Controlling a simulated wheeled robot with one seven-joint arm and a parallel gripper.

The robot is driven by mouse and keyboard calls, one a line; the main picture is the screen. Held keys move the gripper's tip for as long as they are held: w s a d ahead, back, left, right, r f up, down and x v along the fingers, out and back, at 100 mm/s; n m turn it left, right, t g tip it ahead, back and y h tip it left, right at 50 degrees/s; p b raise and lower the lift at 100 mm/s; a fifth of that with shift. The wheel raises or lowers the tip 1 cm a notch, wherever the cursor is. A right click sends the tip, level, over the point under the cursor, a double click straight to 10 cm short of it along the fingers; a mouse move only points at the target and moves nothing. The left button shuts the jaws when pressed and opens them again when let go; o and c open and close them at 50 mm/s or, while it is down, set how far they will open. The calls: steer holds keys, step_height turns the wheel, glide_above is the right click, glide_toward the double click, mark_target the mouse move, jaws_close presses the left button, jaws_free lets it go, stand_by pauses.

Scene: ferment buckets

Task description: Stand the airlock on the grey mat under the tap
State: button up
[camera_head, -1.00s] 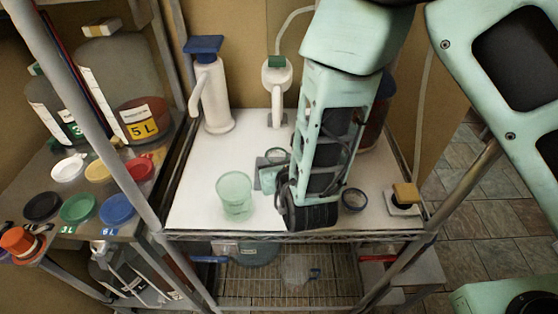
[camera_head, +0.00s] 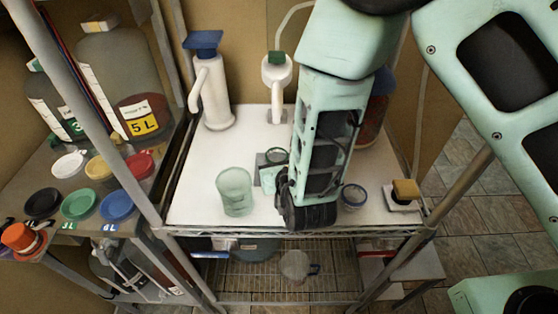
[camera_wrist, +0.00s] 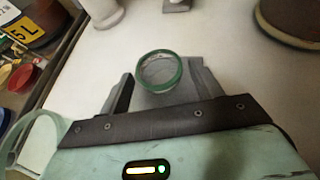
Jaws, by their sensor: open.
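The airlock, a small clear cup-like piece with a green rim (camera_wrist: 158,70), stands upright between my gripper's fingers in the wrist view. It also shows in the head view (camera_head: 268,178), partly hidden by my arm. The grey mat (camera_wrist: 194,74) lies beneath and around it, and shows in the head view (camera_head: 262,158) below the white tap with a green top (camera_head: 277,75). My gripper (camera_wrist: 162,88) is open, one finger on each side of the airlock. The airlock's base is hidden, so its contact with the mat is not clear.
A larger clear green cup (camera_head: 235,192) stands left of the airlock. A white pump bottle (camera_head: 212,90) is at the back left. A dark-rimmed round piece (camera_head: 353,196) and a yellow-topped block (camera_head: 406,191) are right of my arm.

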steer(key=b+v, duration=0.1)
steer(key=v, duration=0.9)
steer(key=shift+s+r, duration=0.2)
steer(key=shift+r, duration=0.1)
steer(key=shift+s+d+r+p, duration=0.2)
steer(key=shift+s+p, duration=0.3)
steer(key=shift+s, duration=0.2)
steer(key=d+r+m+g+h, duration=0.2)
steer(key=d+r+m+h, duration=0.1)
steer(key=d+m+h, duration=0.3)
steer(key=d+r+m+g+h, duration=0.1)
steer(key=d+r+m+h, duration=0.15)
steer(key=d+m, duration=0.45)
steer(key=s+d+r+m+g+h, duration=0.1)
steer(key=s+d+m+g, duration=0.5)
steer(key=s+m, duration=0.1)
steer(key=s+a+r+m+g+y, duration=0.3)
steer(key=a+m+y, duration=0.4)
steer(key=m, duration=0.4)
steer(key=s+a+r, duration=0.1)
steer(key=s, duration=0.1)
steer(key=shift+s+a, duration=0.4)
